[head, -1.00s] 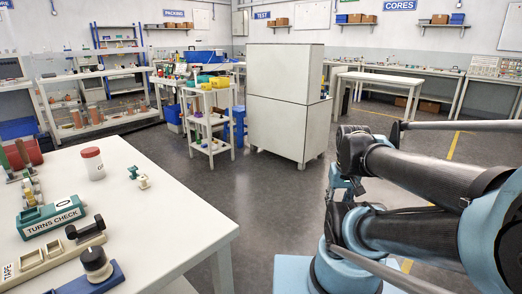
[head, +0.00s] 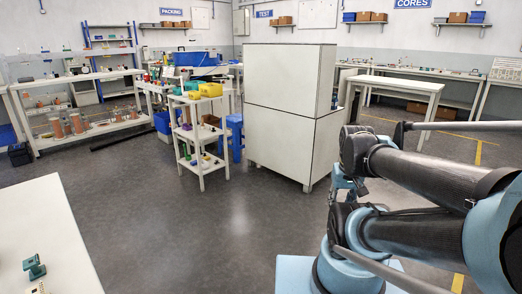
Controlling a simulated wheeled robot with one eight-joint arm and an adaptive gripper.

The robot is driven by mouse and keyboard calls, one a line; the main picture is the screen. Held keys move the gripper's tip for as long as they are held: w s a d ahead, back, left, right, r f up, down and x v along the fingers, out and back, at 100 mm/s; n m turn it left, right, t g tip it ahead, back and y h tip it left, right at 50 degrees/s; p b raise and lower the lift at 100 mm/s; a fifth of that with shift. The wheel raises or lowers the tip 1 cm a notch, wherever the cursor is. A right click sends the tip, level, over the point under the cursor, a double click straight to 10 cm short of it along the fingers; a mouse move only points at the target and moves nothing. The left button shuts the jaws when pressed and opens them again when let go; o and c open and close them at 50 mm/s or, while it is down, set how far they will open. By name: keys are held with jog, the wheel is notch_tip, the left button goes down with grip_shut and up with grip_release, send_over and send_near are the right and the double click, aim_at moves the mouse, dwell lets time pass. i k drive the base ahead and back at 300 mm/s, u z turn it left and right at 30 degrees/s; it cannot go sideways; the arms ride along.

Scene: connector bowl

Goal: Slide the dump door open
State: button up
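No dump door can be made out in the head view. A large white cabinet (head: 290,110) stands on the floor ahead, and its visible faces look plain with a horizontal seam. My arm crosses the right side of the view, folded, but my gripper cannot be seen, so whether it is open or shut is hidden.
A white table (head: 40,225) with a small green device (head: 33,267) is at the lower left. A white shelf cart (head: 199,137) with yellow bins stands left of the cabinet, near a blue stool (head: 232,135). Grey floor (head: 210,225) in front is clear.

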aim_at(184, 74)
jog(key=i, duration=1.55)
jog(key=u, duration=1.95)
jog(key=i, duration=2.7)
jog(key=z, duration=1)
